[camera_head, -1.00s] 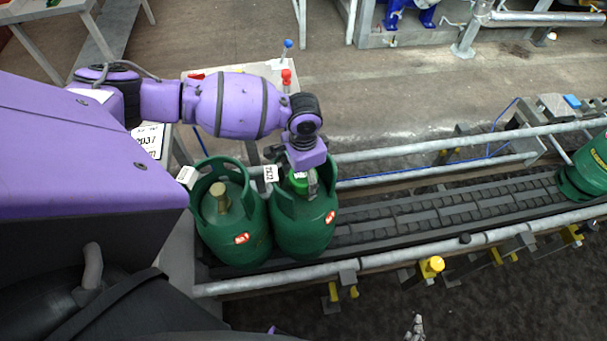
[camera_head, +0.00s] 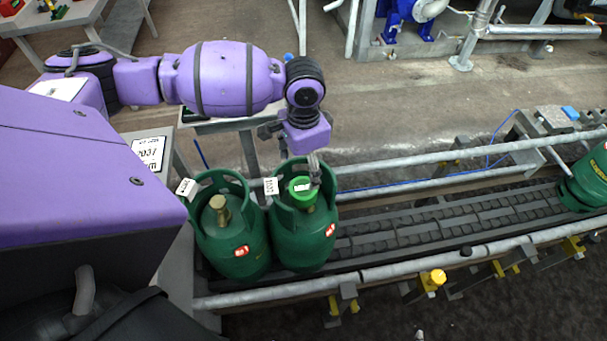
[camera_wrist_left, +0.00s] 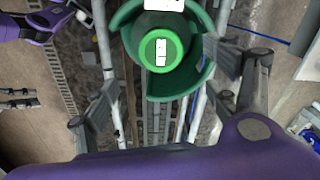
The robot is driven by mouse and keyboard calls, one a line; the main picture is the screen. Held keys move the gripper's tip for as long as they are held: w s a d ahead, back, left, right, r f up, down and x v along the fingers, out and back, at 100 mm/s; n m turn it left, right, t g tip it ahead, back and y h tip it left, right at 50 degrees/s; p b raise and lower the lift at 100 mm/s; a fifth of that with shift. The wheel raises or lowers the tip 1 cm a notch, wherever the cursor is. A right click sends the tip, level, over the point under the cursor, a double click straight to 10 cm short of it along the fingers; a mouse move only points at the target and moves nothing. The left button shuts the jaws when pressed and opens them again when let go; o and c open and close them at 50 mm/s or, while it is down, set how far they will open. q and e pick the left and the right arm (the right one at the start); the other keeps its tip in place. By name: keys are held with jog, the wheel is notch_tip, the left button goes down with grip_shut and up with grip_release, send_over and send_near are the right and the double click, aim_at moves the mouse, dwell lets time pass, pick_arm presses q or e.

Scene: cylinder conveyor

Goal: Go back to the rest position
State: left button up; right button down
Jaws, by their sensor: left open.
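My left gripper (camera_head: 314,168) is just above the right one of two green gas cylinders, by the rim of its collar. In the left wrist view its fingers (camera_wrist_left: 160,92) are spread wide, with nothing between them in their grasp. This cylinder (camera_head: 303,238) stands upright with a bright green cap (camera_head: 303,192) on top; the cap also shows in the wrist view (camera_wrist_left: 160,50). The other cylinder (camera_head: 235,245) stands close beside it on the left, with a bare brass valve (camera_head: 218,204). Of my right gripper, only a tiny pale tip may show at the head view's bottom edge.
The cylinders stand on a dark conveyor (camera_head: 430,222) between metal rails (camera_head: 420,268). A third green cylinder (camera_head: 588,183) is at the far right. A small table (camera_head: 220,126) stands behind my left arm. The belt between is clear.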

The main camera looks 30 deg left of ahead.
pick_arm(q)
jog(key=shift+r, duration=0.5)
jog(key=s+d+f+t+h, duration=0.1)
jog(key=s+d+f+h, duration=0.1)
jog(key=s+d+f, duration=0.35)
jog(key=s+d+f+h, duration=0.1)
jog(key=s+d+f, duration=0.2)
jog(key=s+d, duration=0.45)
jog(key=s+a+f+n+y, duration=0.1)
jog(key=s+a+n+y, duration=0.45)
jog(key=s+a, duration=1)
jog(key=w+d+f+n+t+h, duration=0.1)
jog(key=w+d+f+t, duration=0.1)
jog(key=f, duration=0.4)
jog(key=w+d+f+t+h, duration=0.2)
jog(key=w+f+t, duration=0.2)
jog(key=f+t, duration=0.1)
jog(key=shift+w+d+f+n+t, duration=0.15)
jog(key=shift+d+f+n+t, duration=0.15)
jog(key=shift+f+n, duration=0.1)
